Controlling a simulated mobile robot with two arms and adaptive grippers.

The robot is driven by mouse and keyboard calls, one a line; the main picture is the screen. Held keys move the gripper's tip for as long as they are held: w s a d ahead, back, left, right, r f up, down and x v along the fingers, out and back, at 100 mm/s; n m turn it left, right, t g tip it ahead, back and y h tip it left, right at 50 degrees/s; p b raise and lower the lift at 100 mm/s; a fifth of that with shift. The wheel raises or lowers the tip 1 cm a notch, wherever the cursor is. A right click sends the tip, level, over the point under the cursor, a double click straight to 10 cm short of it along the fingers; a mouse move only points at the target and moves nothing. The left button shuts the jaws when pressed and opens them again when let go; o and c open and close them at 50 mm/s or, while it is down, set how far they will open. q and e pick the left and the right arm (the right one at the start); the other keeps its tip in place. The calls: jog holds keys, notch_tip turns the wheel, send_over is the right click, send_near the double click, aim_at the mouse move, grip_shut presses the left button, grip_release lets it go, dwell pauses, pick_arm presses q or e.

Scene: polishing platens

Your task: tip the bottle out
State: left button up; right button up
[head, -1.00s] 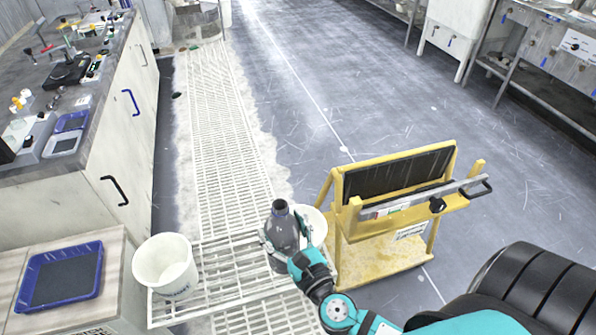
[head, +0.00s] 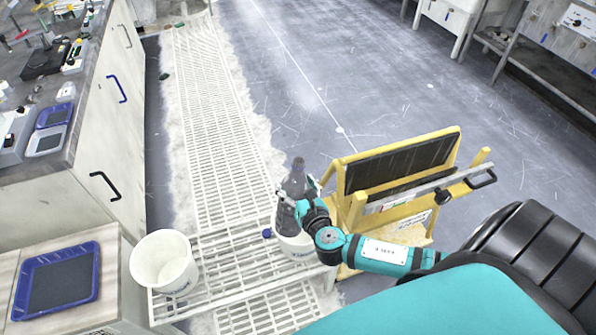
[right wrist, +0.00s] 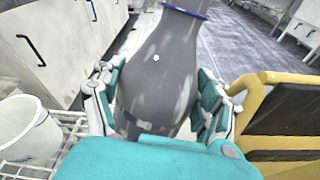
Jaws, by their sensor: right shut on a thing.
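A second white bucket (head: 176,284) stands to the left on the white grating. My left gripper is not in view.
A yellow stand (head: 353,222) with a dark panel is close to the right of my gripper. A small blue thing (head: 267,233) shows beside the nearer bucket. A blue tray (head: 91,287) lies on the left cabinet. The white grating (head: 215,135) runs away along the floor.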

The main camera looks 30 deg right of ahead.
jog(key=a+m+g+y+p, duration=0.1)
jog(key=p, duration=0.1)
jog(key=s+a+m+g+p, duration=0.1)
jog(key=shift+s+f+y+p, duration=0.1)
jog(key=shift+f+y+p, duration=0.1)
jog(key=shift+y+p, duration=0.2)
jog(key=f+m+g+y+b, duration=0.1)
jog(key=f+b, duration=0.1)
jog(key=f, duration=0.2)
jog(key=a+f+m+g+y+b, duration=0.1)
jog(key=f+b, duration=0.1)
jog(key=f, duration=0.2)
jog(key=s+f+g+y+b, duration=0.1)
jog(key=f+b, duration=0.1)
jog(key=f, duration=0.2)
jog(key=shift+a+m, duration=0.25)
jog(key=shift+m, duration=0.15)
jog(key=shift+w+d+r+g+y+p, duration=0.15)
jog(key=shift+r+g+y+p, duration=0.4)
jog(key=shift+p, duration=0.65)
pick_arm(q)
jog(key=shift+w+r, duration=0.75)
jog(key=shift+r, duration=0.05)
pick_arm(e)
jog(key=shift+a+f+m+g+y, duration=0.2)
jog(key=shift+f+m+g+y, duration=0.15)
jog(key=shift+f+m+y, duration=0.25)
jog(key=shift+r, duration=0.1)
